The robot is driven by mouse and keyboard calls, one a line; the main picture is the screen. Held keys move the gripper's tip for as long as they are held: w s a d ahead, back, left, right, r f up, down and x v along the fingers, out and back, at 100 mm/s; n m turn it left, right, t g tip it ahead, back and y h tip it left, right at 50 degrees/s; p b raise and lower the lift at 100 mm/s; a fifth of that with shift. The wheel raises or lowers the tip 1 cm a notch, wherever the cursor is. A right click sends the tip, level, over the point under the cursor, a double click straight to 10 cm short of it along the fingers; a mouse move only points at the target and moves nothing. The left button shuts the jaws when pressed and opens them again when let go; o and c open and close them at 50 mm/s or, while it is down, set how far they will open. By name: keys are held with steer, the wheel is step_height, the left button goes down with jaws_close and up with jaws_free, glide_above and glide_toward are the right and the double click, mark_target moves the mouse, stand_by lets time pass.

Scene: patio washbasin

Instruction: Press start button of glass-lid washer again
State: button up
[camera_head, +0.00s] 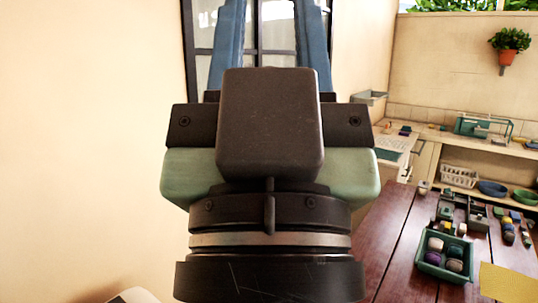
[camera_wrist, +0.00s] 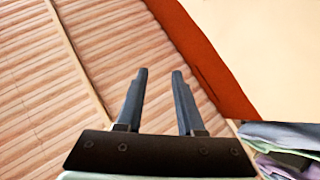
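I see no glass-lid washer and no start button in either view. My gripper (camera_head: 271,12) is raised large in the middle of the head view, its two blue fingers pointing up in front of a dark-framed window. In the wrist view my gripper (camera_wrist: 159,74) has its fingers apart, with nothing between them.
A reddish wooden table (camera_head: 392,235) at the right holds a green tray (camera_head: 420,262) of round items and several small objects. Behind it are a counter with a white basket (camera_head: 459,176) and a hanging plant (camera_head: 510,40). The wrist view shows a slatted surface (camera_wrist: 40,90).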

jaws_close()
stand_by(1.2)
